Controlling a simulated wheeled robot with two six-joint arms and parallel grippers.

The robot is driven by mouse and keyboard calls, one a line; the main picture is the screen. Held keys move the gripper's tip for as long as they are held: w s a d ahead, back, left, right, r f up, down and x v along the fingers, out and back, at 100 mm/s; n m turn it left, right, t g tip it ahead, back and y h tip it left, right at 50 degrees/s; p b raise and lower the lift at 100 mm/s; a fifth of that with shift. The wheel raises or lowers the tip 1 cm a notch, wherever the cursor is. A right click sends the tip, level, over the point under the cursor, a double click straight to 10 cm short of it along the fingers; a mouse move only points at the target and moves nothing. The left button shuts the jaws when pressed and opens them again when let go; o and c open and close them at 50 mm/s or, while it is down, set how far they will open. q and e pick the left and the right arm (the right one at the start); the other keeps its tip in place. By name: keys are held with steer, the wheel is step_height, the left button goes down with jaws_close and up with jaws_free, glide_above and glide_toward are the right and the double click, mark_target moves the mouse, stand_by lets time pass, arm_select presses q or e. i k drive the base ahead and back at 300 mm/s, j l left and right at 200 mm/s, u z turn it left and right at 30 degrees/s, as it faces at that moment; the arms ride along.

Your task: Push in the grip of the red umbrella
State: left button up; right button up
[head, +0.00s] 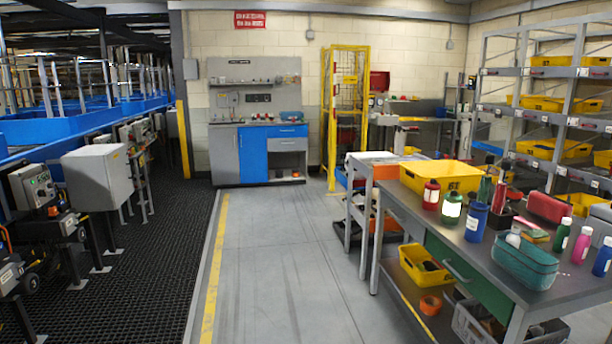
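I cannot make out a red umbrella for certain. A slim, upright dark red item (499,196) stands among the bottles on the workbench at the right, and it is too small to tell whether it is an umbrella or has a grip. A dark green slim item (485,188) stands beside it. Neither of my grippers is in the head view.
The grey workbench (401,192) at the right carries a yellow bin (441,177), several bottles, a teal pouch (525,263) and a red case (549,207). A blue conveyor (60,127) runs along the left. The grey floor (278,262) between is clear.

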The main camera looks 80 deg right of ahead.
mark_target(506, 164)
steer(key=z, duration=3.9)
